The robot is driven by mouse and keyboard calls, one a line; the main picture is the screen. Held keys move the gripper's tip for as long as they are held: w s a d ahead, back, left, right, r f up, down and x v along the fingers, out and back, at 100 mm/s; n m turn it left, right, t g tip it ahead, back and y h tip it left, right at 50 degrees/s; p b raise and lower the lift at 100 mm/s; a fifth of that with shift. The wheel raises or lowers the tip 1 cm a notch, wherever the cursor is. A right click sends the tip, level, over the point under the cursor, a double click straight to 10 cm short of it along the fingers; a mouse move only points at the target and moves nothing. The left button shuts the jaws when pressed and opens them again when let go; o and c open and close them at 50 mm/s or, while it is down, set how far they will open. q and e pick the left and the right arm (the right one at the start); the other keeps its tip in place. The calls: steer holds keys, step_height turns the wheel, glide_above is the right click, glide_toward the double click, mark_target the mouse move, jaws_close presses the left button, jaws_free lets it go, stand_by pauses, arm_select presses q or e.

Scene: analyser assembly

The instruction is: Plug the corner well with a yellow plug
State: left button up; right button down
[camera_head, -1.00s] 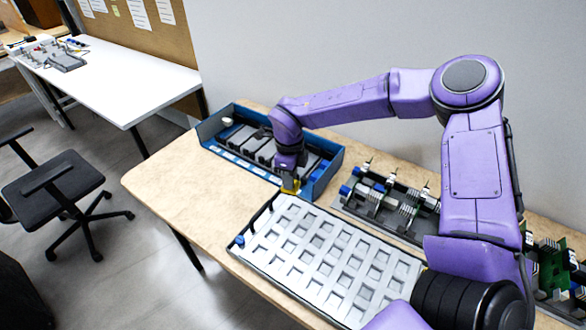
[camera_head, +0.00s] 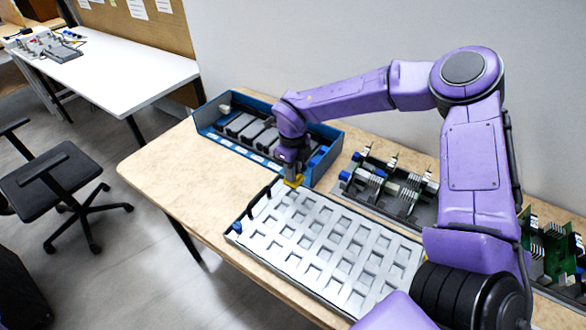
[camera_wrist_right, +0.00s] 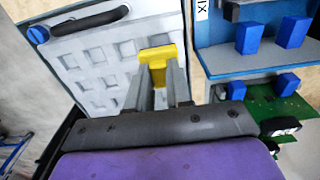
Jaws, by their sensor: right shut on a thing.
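My right gripper (camera_head: 293,178) is shut on a yellow plug (camera_head: 294,183) and points down at the far corner of the white tray (camera_head: 262,258) with rows of square wells. In the right wrist view the yellow plug (camera_wrist_right: 161,53) sits between the fingertips (camera_wrist_right: 160,68), over the tray's edge region beside the blue box. The plug and fingers hide part of the tray there, and I cannot tell whether the plug touches it. Open square wells (camera_wrist_right: 127,48) show to the left of the plug. My left gripper is not in view.
A blue box (camera_head: 207,117) with dark modules stands behind the tray, close to my right gripper. A circuit-board assembly (camera_head: 385,190) lies to the right. The tray has a black handle (camera_wrist_right: 90,20). The wooden table (camera_head: 170,175) is clear at left.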

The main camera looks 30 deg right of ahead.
steer(key=shift+f+b, duration=1.3)
steer(key=shift+f, duration=0.4)
steer(key=shift+f+b, duration=0.5)
steer(key=shift+f, duration=0.4)
steer(key=shift+w, duration=0.1)
steer(key=shift+f, duration=0.3)
steer(key=c, duration=0.9)
jaws_free()
steer(key=shift+c, duration=0.2)
steer(key=c, duration=0.4)
steer(key=shift+o, duration=0.2)
